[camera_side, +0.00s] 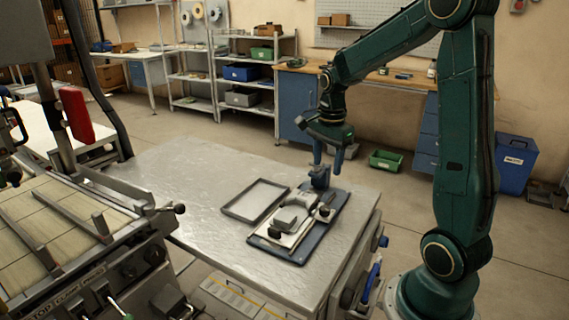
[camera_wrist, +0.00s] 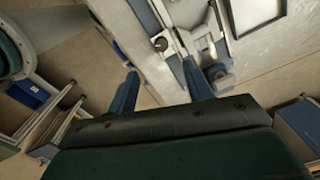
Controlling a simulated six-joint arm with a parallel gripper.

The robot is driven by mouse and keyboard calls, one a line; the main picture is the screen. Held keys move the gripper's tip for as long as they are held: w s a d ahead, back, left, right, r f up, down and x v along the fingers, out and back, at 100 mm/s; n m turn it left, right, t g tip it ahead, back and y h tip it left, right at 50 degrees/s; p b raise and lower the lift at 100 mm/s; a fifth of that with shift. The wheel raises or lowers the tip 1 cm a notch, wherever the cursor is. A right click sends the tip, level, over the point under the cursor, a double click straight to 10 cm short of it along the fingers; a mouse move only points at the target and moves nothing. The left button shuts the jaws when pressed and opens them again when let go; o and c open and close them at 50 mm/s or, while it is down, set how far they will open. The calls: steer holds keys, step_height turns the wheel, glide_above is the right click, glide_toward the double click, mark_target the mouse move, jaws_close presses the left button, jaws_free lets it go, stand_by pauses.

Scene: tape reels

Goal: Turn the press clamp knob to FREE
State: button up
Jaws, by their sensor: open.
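The press fixture stands on a dark blue base plate (camera_side: 337,222) on the metal table, with a pale grey curved clamp body (camera_side: 292,203). A small round dark knob (camera_side: 325,213) sits at its right side; it looks like the clamp knob and also shows in the wrist view (camera_wrist: 160,43). No FREE marking or pointer is readable. A blue upright part (camera_side: 320,177) stands at the back of the plate. My gripper (camera_side: 328,168) is open and empty above this back end, with its two blue fingers pointing down. In the wrist view my gripper (camera_wrist: 160,72) has its fingers spread apart, the knob beyond them.
An empty shallow grey tray (camera_side: 229,211) lies left of the fixture. The metal table (camera_side: 180,170) is otherwise mostly clear at its left and back. A machine with a slatted bed (camera_side: 60,220) stands at the left. A green bin (camera_side: 386,160) is on the floor behind.

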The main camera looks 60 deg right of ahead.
mark_target(325, 208)
steer(key=shift+d+f+m, duration=0.6)
steer(key=shift+d, duration=0.1)
steer(key=shift+f, duration=0.15)
steer(key=shift+f, duration=6.75)
steer(key=c, duration=1)
